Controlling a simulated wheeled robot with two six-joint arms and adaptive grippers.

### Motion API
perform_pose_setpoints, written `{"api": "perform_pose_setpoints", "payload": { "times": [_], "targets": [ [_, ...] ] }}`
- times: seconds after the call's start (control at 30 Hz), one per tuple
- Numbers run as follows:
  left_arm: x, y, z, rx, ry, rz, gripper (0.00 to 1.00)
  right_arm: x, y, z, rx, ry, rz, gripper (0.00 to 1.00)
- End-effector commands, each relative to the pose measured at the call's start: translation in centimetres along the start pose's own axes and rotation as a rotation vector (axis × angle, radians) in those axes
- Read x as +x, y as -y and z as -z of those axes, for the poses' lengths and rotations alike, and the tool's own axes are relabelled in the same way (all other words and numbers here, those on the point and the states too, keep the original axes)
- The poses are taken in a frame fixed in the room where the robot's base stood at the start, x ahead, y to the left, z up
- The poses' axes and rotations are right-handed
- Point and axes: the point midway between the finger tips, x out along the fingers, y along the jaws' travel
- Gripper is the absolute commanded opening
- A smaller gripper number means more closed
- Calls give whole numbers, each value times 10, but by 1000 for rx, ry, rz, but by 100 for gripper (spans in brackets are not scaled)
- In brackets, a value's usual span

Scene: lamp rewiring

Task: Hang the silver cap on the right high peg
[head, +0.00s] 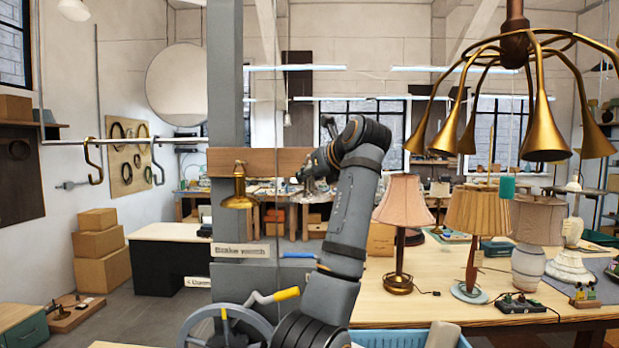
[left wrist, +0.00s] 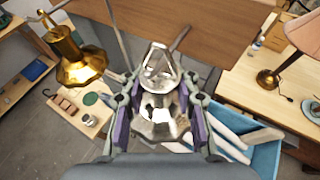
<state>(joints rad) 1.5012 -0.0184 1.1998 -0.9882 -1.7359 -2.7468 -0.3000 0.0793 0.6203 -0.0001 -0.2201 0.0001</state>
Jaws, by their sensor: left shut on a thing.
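The silver cap (left wrist: 160,105) is a shiny faceted bell-like piece with a narrower top. It sits between the purple-padded fingers of my left gripper (left wrist: 158,118), which is shut on it. In the head view my left gripper (head: 318,168) is at the right part of the wooden board (head: 270,160); the cap cannot be made out there. A brass cap (head: 238,190) hangs at the board's left part and also shows in the left wrist view (left wrist: 78,62). The right high peg cannot be made out with certainty. My right gripper is not in view.
The board is fixed across a grey pillar (head: 225,90). Below are a hand wheel (head: 225,325) and a yellow-handled crank (head: 287,294). A brass chandelier (head: 545,130) hangs at upper right. Several lamps stand on the table (head: 440,305) at right, with a blue bin (head: 390,336) in front.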

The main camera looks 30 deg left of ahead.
Motion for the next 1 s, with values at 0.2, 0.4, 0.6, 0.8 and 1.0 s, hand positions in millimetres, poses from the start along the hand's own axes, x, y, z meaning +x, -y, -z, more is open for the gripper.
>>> {"api": "perform_pose_setpoints", "payload": {
  "times": [0.2, 0.4, 0.6, 0.8, 1.0],
  "targets": [
    [3, 0, 6, 0, 0, 0, 0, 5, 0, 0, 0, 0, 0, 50],
    [7, 1, 12, 0, 1, 0, 0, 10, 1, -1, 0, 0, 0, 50],
    [7, 1, 12, -1, 1, 0, 0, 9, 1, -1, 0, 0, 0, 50],
    [7, 1, 12, -1, 1, 0, 0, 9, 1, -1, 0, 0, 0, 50],
    [7, 1, 12, 0, 0, 0, 48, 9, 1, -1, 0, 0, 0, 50]
  ]
}}
